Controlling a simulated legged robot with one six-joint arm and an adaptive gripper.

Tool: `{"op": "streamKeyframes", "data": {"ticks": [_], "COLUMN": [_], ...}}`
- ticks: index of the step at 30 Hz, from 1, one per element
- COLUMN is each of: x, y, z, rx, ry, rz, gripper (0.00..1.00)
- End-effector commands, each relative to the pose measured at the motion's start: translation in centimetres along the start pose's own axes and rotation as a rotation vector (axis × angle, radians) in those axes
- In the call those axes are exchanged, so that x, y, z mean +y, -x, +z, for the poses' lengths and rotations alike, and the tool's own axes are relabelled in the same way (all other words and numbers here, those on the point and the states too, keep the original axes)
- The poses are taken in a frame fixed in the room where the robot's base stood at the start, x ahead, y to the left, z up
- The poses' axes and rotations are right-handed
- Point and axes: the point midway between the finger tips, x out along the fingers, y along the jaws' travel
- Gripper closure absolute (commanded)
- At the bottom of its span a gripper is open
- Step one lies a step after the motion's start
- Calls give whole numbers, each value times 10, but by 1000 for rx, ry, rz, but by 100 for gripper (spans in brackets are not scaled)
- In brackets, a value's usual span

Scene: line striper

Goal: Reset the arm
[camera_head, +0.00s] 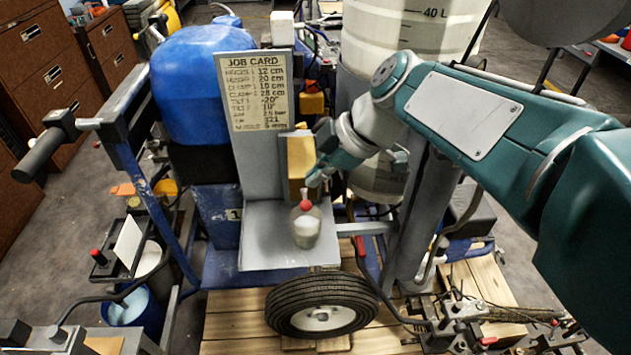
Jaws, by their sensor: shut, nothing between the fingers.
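My gripper (318,180) is at the middle of the view, at the end of my teal and grey arm, which reaches in from the right. Its fingers are shut with nothing between them. The fingertips are close to a red ball-shaped knob (305,205) above a clear jar (306,228) with pale contents. I cannot tell whether they touch the knob. The jar stands on a grey metal shelf (262,250). A yellow-brown block (300,160) is just behind and left of the gripper.
A job card (252,92) stands on the grey upright. A blue tank (193,85) is at left, a large white tank (420,25) behind my arm. A handlebar (45,150) sticks out left. A black-tyred wheel (321,304) is below the shelf, over wooden pallet boards (235,325).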

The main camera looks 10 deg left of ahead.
Motion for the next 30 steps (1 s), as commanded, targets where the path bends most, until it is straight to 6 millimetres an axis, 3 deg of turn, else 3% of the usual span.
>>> {"op": "streamKeyframes", "data": {"ticks": [14, 30], "x": [-6, -110], "y": [5, 66], "z": [7, 113], "rx": [-23, -265], "ry": [-62, -1064], "rz": [15, 429], "gripper": [100, 100]}}
